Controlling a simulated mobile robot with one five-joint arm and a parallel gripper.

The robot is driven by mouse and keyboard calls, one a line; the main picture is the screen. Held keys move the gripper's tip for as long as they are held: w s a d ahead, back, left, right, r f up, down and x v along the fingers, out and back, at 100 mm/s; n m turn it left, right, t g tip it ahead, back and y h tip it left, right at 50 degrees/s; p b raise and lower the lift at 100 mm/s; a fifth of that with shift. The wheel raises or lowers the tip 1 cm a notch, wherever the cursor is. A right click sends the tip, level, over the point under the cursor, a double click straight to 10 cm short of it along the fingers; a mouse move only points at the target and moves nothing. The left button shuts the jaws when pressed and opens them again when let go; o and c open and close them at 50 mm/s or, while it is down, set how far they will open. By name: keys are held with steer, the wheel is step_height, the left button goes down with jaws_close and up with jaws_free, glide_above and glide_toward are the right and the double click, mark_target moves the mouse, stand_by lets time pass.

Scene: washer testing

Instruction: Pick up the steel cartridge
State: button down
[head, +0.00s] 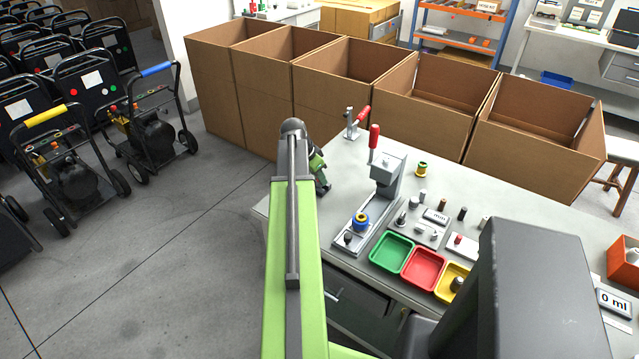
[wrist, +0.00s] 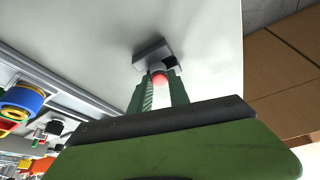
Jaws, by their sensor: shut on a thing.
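My gripper (head: 319,171) is over the left end of the grey workbench. In the wrist view its two green fingers (wrist: 161,92) are shut on a small pale piece with a reddish round end (wrist: 158,78). The fingers hide most of it, and I cannot tell for certain that it is the steel cartridge. A dark grey block (wrist: 148,53) shows just beyond the fingertips. Several small cylinders stand on the bench to the right, among them a grey one (head: 413,202) and a brown one (head: 442,205).
A red-handled clamp (head: 352,131) stands at the bench's back left, and a grey press (head: 386,176) stands right of my gripper. Green (head: 391,251), red (head: 423,268) and yellow (head: 452,283) trays line the front. Tall open cartons (head: 417,120) stand behind the bench.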

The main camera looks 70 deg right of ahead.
steer(key=shift+r, duration=0.1)
steer(key=r+p, duration=0.5)
steer(key=shift+s+a+r, duration=0.1)
steer(key=shift+s, duration=0.3)
steer(key=s+a+r+p, duration=0.2)
steer(key=s+r+p, duration=0.3)
steer(key=s, duration=0.5)
steer(key=shift+s+a+r+p, duration=0.3)
steer(key=shift+a+r+p, duration=0.05)
steer(key=shift+p, duration=0.15)
